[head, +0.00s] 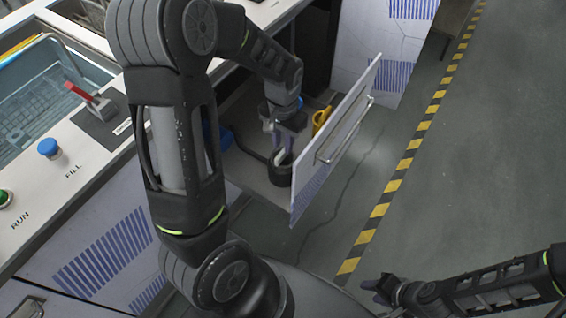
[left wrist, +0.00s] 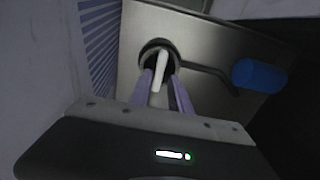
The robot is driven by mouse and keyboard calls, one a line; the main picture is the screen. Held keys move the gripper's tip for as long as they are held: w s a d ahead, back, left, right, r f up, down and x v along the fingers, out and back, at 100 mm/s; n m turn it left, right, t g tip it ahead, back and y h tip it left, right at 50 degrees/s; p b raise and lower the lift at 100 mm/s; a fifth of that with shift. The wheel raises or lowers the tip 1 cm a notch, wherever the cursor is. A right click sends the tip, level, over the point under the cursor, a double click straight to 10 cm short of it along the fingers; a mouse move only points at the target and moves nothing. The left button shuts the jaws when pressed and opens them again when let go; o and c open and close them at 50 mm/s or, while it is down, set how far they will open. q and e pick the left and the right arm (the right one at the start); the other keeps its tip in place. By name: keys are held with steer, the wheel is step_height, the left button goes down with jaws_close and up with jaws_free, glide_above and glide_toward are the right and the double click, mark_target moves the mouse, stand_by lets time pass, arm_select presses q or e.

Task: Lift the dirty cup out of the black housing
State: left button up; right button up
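The black housing (head: 280,170) is a round dark ring on the floor of the pulled-out drawer. In the left wrist view the housing (left wrist: 146,52) opens toward me, and a pale upright handle (left wrist: 161,68) sticks out of it. The rest of the dirty cup is hidden inside the housing. My left gripper (head: 283,142) points down over the housing. In the left wrist view its two fingers (left wrist: 161,84) stand apart on either side of the pale handle, with gaps visible. My right gripper (head: 378,287) is at the bottom right, far from the housing; its fingers are unclear.
The drawer front (head: 335,140) with a bar handle stands right of my left gripper. A yellow item (head: 321,119) is behind it. A blue cylinder (left wrist: 258,75) lies beside the housing, joined by a dark pipe. The countertop with the tank basket (head: 45,95) is at left.

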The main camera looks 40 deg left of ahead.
mark_target(283, 151)
arm_select(q)
step_height(283, 151, down, 5)
steer(key=shift+s+f+b, duration=0.15)
steer(key=shift+b, duration=0.45)
stand_by(0.3)
jaws_close()
